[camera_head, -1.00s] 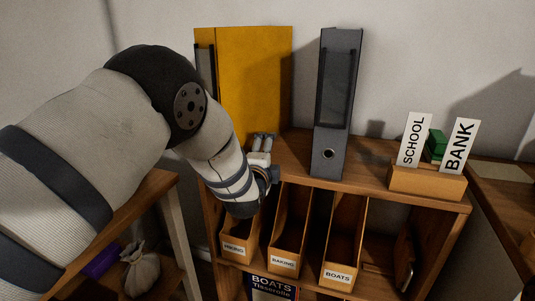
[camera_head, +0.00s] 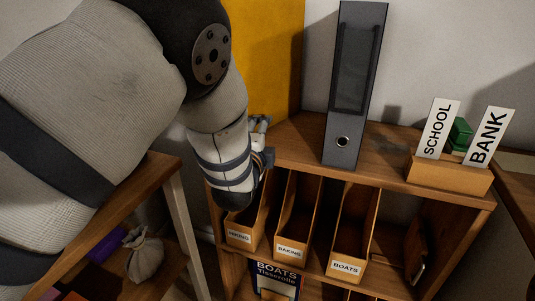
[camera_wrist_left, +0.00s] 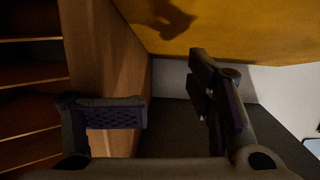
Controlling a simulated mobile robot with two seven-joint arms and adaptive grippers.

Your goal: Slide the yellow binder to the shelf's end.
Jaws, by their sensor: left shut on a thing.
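The yellow binder (camera_head: 275,60) stands at the left of the shelf top (camera_head: 305,155), its left part hidden behind my arm. In the left wrist view its yellow face (camera_wrist_left: 225,25) fills the top. My right gripper is not in view.
A grey binder (camera_head: 352,95) stands upright right of the yellow one, with bare shelf between. A wooden holder (camera_head: 449,175) with SCHOOL and BANK cards is at the right end. Labelled file boxes (camera_head: 290,225) sit below. A sack (camera_head: 146,255) lies lower left.

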